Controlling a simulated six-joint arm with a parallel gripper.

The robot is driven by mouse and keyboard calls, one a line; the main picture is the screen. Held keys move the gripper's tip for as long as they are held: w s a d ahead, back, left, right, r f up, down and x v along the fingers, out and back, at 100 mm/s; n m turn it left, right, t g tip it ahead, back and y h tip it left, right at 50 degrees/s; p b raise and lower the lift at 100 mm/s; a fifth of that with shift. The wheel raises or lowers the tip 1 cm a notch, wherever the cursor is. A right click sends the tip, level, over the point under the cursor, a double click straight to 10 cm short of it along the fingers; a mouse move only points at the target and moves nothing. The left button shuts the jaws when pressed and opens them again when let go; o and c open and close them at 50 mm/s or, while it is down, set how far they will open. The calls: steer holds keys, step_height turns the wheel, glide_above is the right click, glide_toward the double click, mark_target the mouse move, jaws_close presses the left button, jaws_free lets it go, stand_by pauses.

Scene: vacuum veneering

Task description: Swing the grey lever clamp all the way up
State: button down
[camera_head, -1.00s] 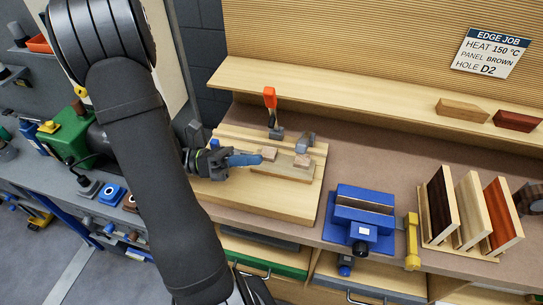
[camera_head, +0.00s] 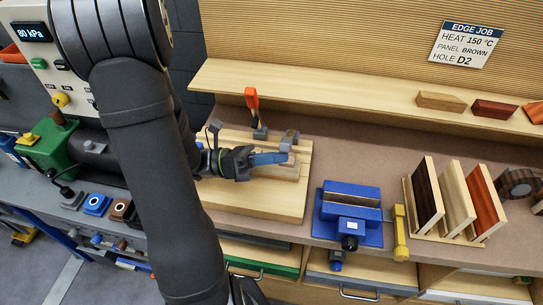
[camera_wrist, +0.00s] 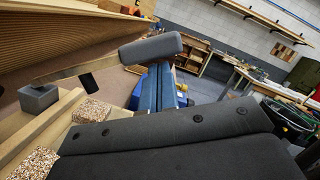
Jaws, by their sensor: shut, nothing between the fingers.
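The grey lever clamp (camera_head: 289,138) stands at the back right of the pale wooden board (camera_head: 240,205). In the wrist view its thick grey handle (camera_wrist: 150,48) sits on a metal bar running from a grey block (camera_wrist: 38,98). The lever looks lowered, not upright, though its exact angle is hard to tell. My gripper (camera_head: 278,158) is shut and empty, with its blue fingers just in front of the clamp. In the wrist view the gripper's fingers (camera_wrist: 163,88) are together, beyond and below the handle. I cannot tell whether they touch it.
An orange-handled clamp (camera_head: 252,98) stands upright at the board's back left. Wooden blocks (camera_wrist: 92,109) with speckled tops are beside the fingers. A blue vise-like fixture (camera_head: 350,208), a yellow tool (camera_head: 399,228) and upright panels (camera_head: 455,205) lie to the right.

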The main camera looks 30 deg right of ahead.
steer(key=shift+r, duration=0.1)
steer(key=w+d+r+n+t, duration=0.1)
steer(key=w+d+r+n, duration=0.3)
steer(key=r+n, duration=0.2)
steer(key=shift+w+r+t, duration=0.15)
steer(key=shift+r+t, duration=0.15)
steer(key=shift+r, duration=0.25)
stand_by(0.4)
steer(key=shift+d, duration=0.1)
stand_by(0.3)
steer(key=v, duration=1)
steer(key=shift+r, duration=0.1)
